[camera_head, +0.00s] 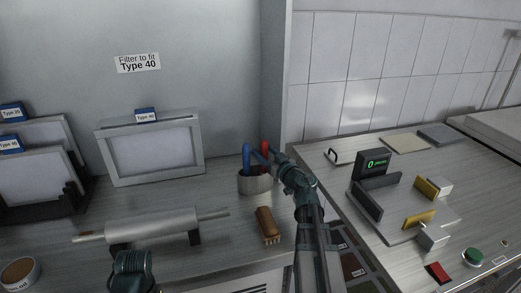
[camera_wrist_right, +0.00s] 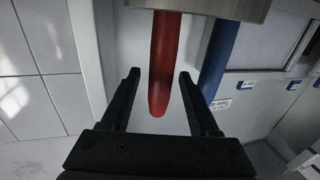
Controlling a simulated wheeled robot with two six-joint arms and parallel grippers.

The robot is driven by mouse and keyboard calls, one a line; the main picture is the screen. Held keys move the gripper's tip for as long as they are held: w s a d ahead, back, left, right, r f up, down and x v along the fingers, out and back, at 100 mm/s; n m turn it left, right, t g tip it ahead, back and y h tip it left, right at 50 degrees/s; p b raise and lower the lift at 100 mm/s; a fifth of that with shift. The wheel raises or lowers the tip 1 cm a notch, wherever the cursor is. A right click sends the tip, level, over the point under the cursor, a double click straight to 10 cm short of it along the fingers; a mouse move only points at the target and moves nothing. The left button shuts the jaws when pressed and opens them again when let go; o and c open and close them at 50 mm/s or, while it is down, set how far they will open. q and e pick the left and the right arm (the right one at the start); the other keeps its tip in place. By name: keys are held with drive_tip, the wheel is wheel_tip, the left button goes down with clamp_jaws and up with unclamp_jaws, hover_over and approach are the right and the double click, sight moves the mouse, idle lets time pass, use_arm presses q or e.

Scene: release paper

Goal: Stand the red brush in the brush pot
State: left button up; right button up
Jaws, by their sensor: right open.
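My right gripper (camera_head: 262,157) is at the handles just above the pot rim. In the right wrist view, which appears upside down, the red handle (camera_wrist_right: 163,65) lies between the two open fingers (camera_wrist_right: 160,95), with no clear contact on either side. The blue handle (camera_wrist_right: 218,60) is outside the fingers, and the pot (camera_wrist_right: 230,8) shows at the top edge. Part of my left arm shows at the bottom; its fingers cannot be made out.
A brown-backed brush (camera_head: 265,222) lies on the counter in front of the pot. A roller (camera_head: 150,226) rests on supports to the left, with a framed filter (camera_head: 153,155) behind. A wall edge is close behind the pot. A fixture (camera_head: 405,205) stands on the right counter.

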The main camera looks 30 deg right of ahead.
drive_tip(key=s, duration=0.9)
drive_tip(key=shift+s, duration=0.1)
